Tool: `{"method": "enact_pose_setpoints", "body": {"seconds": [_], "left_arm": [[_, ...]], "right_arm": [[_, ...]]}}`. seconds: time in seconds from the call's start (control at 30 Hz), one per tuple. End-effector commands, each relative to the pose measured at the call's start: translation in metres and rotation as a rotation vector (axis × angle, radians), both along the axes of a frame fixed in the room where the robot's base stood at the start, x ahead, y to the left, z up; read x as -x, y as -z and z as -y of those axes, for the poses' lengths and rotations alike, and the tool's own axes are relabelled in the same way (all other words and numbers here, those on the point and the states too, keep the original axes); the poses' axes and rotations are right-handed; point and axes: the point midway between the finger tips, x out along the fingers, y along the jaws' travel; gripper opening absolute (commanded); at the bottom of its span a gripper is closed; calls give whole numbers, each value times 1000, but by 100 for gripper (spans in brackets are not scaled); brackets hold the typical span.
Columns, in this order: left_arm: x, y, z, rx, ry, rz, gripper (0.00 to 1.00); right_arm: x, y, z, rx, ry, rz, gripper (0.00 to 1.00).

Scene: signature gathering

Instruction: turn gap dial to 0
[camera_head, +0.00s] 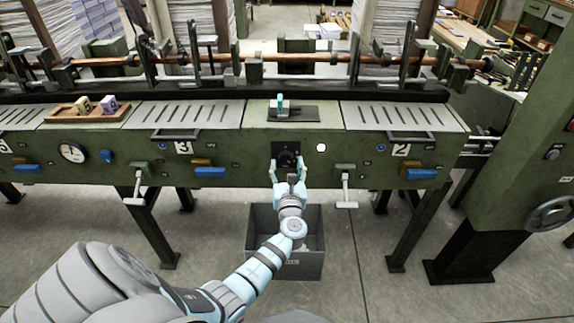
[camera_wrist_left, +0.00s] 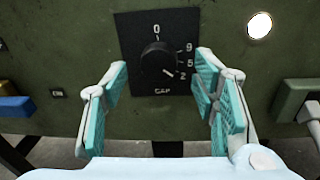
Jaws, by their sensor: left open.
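The gap dial (camera_head: 287,156) is a round black knob on a square black plate in the green machine's front panel. In the left wrist view the knob (camera_wrist_left: 156,60) sits under a white 0, with 9, 5 and 2 to its right and lettering below. Its white mark points to the lower right, near the 2. My left gripper (camera_head: 288,172) is open in front of the dial. In the left wrist view its teal-padded fingers (camera_wrist_left: 158,105) stand left and right of the plate, apart from the knob, with nothing between them. My right gripper is not in view.
A grey bin (camera_head: 263,264) stands on the floor below the dial. Metal handles (camera_head: 138,186) and (camera_head: 346,190) stick out on either side. A round white light (camera_head: 321,148) is right of the plate. A wooden tray (camera_head: 62,116) with small blocks lies on the machine top.

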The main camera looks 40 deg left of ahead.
Motion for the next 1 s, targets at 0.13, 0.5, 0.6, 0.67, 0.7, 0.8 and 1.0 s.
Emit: {"method": "enact_pose_setpoints", "body": {"seconds": [0.13, 0.5, 0.6, 0.67, 0.7, 0.8, 1.0], "left_arm": [[-15, 2, -13, 0, 0, 1, 54], [-19, 0, -17, 2, 0, 1, 47], [-19, 0, -17, 2, 0, 1, 31], [-19, 0, -17, 2, 0, 1, 22], [-19, 0, -16, 2, 0, 1, 15], [-19, 0, -16, 2, 1, 1, 6], [-19, 1, -16, 14, 1, 10, 6]], "right_arm": [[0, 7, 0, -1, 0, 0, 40], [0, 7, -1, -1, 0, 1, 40], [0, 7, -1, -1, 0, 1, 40], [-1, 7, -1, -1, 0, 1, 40], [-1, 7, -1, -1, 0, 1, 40], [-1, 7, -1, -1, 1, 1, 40], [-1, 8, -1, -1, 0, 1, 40]]}}
